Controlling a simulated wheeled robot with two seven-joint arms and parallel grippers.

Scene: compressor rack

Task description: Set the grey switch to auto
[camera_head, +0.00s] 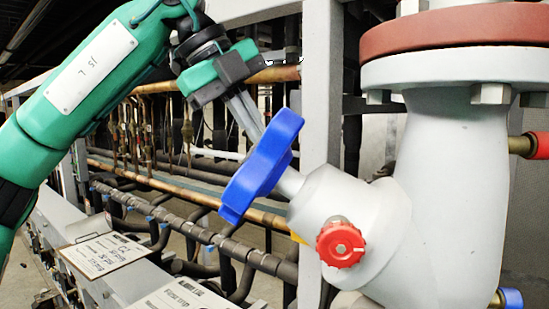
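I cannot make out a grey switch in the head view. My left arm comes in from the upper left, and my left gripper (250,118) points down and to the right. Its narrow grey fingers lie close together in the picture, and their tips meet the edge of the blue handwheel (262,168), which seems to cover them. I cannot tell whether the fingers touch the wheel or whether they are open or shut. My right gripper is not in view.
A large pale grey valve body (450,190) with a red-brown flange (455,30) fills the right side. A small red knob (340,243) sits on it. A grey upright post (321,90) stands behind. Labelled panels (103,254) and pipes run along the lower left.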

